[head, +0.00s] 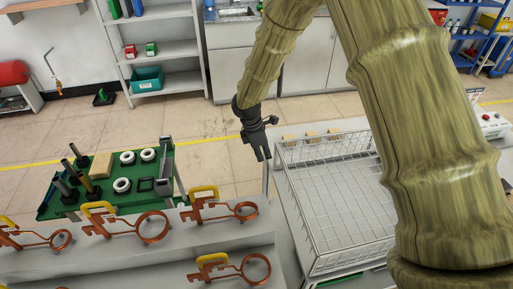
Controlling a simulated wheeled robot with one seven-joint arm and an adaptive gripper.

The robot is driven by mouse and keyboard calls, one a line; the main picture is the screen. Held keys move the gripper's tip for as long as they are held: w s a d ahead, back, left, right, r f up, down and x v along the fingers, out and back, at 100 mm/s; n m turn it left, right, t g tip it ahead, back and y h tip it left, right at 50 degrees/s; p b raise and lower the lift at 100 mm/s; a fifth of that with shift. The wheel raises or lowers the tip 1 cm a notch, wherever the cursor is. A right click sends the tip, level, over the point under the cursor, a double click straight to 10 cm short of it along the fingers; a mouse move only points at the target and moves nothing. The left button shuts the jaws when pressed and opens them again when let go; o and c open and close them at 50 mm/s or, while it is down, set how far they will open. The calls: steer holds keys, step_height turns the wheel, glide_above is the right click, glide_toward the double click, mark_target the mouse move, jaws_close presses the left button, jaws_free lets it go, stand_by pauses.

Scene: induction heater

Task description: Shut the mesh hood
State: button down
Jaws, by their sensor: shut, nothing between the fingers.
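The mesh hood (345,195) is a box-like frame of silvery wire grid, on the light bench right of centre in the head view. Its right part is hidden behind my arm. I cannot tell from this view how far the hood is open. My gripper (264,157) is dark, with its fingers together and nothing between them. It points down beside the far left corner of the hood. I cannot tell whether it touches the wire.
Copper coils with yellow handles (128,224) lie on a pale surface at the lower left. A green tray (120,196) with dark posts and white rings stands behind them. A shelf (165,55) and cabinets (235,60) line the back. Open floor (190,125) lies between.

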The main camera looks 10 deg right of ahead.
steer(key=shift+d+p, duration=0.3)
steer(key=shift+d, duration=0.75)
steer(key=shift+s, duration=0.1)
